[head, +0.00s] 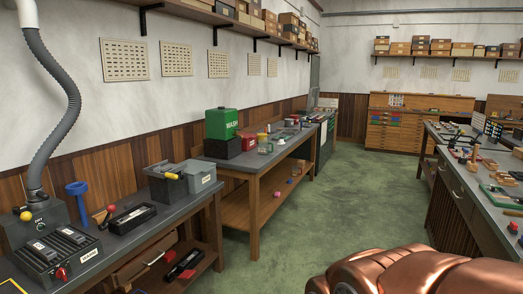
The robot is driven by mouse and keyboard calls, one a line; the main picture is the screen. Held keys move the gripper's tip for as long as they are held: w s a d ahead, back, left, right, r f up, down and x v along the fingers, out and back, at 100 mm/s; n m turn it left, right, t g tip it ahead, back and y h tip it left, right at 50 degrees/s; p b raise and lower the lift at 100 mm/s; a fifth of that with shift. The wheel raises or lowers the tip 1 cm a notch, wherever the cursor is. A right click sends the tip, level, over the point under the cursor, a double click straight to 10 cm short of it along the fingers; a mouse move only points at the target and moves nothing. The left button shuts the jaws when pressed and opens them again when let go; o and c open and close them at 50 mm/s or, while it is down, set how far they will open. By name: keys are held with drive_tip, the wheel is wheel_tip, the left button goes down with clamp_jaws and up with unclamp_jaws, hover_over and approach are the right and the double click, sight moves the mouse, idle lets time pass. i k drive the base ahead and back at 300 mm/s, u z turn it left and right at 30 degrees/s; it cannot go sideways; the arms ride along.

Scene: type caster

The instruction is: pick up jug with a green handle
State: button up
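A small, pale jug (265,144) with what looks like green on its handle side stands on the grey-topped bench along the left wall, near the bench's front edge. It is small in the head view, so its handle is hard to make out. My gripper is not in view, and nothing shows it near the jug.
A green WASH canister (221,124) and a red box (248,141) stand left of the jug. A nearer bench (150,228) holds dark devices and a grey box (199,176). The green floor (330,205) is open between the left benches and the right workbench (484,205).

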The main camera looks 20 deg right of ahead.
sight(263, 145)
drive_tip(key=z, duration=0.5)
drive_tip(key=k, duration=0.6)
drive_tip(key=z, duration=1)
drive_tip(key=i, duration=5)
drive_tip(key=u, duration=1.15)
drive_tip(key=i, duration=1.1)
drive_tip(key=u, duration=1.7)
drive_tip(key=i, duration=0.8)
drive_tip(key=u, duration=0.4)
